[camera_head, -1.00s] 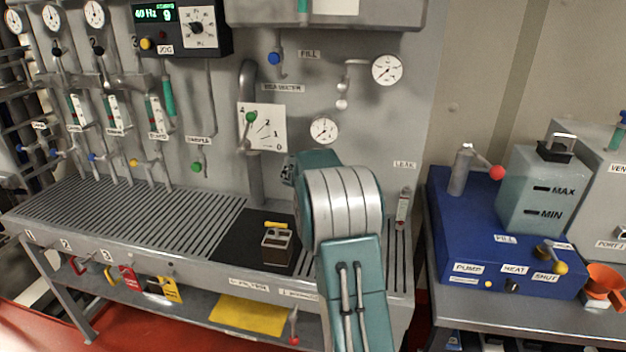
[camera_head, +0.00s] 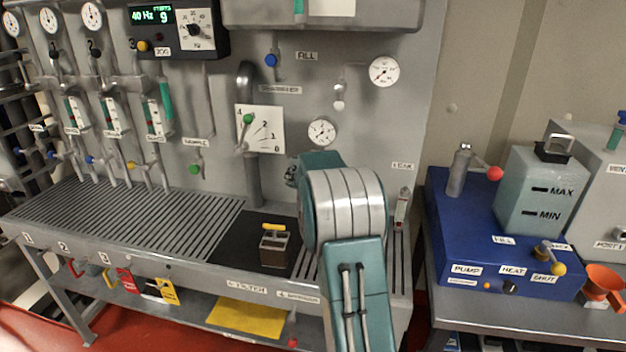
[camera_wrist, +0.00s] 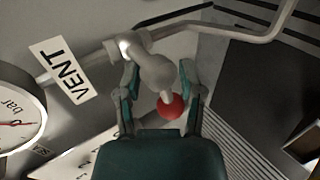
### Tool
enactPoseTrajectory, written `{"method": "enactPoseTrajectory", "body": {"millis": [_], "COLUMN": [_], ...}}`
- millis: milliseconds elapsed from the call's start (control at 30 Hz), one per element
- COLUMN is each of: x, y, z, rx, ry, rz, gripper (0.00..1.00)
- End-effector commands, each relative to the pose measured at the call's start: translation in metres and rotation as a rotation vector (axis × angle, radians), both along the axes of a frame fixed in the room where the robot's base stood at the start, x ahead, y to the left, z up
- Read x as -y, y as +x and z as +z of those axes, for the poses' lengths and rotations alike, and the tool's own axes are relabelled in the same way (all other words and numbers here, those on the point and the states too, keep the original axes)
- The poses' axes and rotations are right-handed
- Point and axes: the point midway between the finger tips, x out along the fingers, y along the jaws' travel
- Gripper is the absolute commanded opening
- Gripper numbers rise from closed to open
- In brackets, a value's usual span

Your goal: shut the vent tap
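In the wrist view the vent tap (camera_wrist: 150,66) is a grey body on a pipe, with a short stem ending in a red ball (camera_wrist: 170,106). The VENT label (camera_wrist: 66,72) is beside it. My gripper (camera_wrist: 158,66) is open, with one finger on each side of the tap's grey body and stem. The fingers look apart from the tap, with narrow gaps; light contact cannot be ruled out. The red ball is between the fingers, near the palm. In the head view my arm hides the tap and most of my gripper (camera_head: 291,176).
In the wrist view a bar gauge (camera_wrist: 18,110) is at the left and a bent pipe (camera_wrist: 225,33) runs along the top. In the head view a dial gauge (camera_head: 322,131) is just above my arm. A blue pump unit (camera_head: 460,235) stands at the right.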

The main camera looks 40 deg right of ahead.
Motion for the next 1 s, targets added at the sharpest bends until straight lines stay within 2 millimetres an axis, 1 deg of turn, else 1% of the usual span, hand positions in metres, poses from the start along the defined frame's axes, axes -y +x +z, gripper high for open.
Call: {"method": "enactPoseTrajectory", "body": {"millis": [167,267,367,800,1000], "x": [-0.003,-0.006,-0.014,-0.062,-0.072], "y": [0.001,-0.001,-0.008,-0.052,-0.062], "z": [0.001,0.004,0.012,0.055,0.064], "rx": [0.001,0.002,0.003,0.002,-0.001], "ry": [-0.001,-0.001,-0.002,0.001,0.001], "rz": [0.004,0.004,0.005,0.003,0.001], "gripper": [0.5,0.5,0.5,0.5,0.5]}}
